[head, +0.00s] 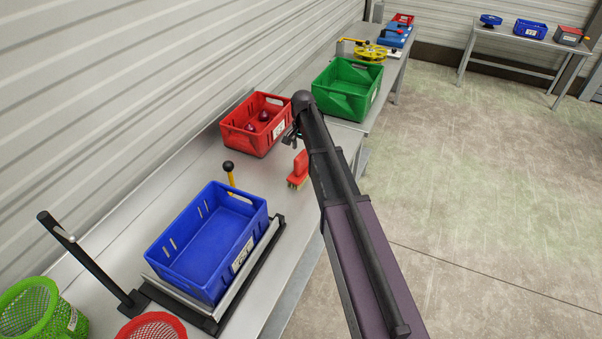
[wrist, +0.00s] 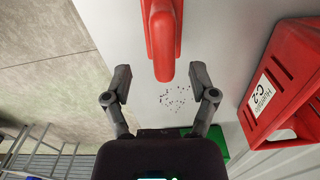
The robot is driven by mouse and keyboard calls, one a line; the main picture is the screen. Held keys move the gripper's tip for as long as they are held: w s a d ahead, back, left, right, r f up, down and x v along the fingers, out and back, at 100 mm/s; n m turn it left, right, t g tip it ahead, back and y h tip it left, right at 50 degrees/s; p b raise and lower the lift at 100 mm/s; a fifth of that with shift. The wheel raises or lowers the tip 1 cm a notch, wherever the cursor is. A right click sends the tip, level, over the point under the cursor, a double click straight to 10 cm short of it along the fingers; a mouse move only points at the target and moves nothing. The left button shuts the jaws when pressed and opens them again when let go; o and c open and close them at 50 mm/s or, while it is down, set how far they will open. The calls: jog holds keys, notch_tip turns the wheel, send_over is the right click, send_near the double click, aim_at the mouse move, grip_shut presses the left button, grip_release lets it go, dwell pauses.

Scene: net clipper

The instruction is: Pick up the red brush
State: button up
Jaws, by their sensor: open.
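The red brush (head: 299,168) lies on the metal table in the head view, bristles down, just left of my arm and in front of the red crate. In the wrist view the red brush (wrist: 162,36) shows at the top centre, its narrow end pointing towards my gripper. My gripper (wrist: 158,76) is open and empty, its two fingers spread to either side of the brush's near end. I cannot tell the height between the fingers and the brush. In the head view my gripper (head: 292,136) is partly hidden by my arm.
A red crate (head: 236,133) with dark red items stands beside the brush; it also shows at right in the wrist view (wrist: 285,85). A green crate (head: 330,101) stands behind, and a blue crate (head: 177,270) sits on a scale in front. Small dark specks (wrist: 178,99) lie on the table.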

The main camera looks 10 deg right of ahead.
aim_at(301, 154)
jog(key=f+b, duration=0.3)
jog(key=shift+a+f, duration=0.25)
jog(key=shift+a, duration=0.05)
jog(key=shift+f+b, duration=0.9)
jog(key=shift+b, duration=0.2)
jog(key=shift+c, duration=0.2)
grip_shut()
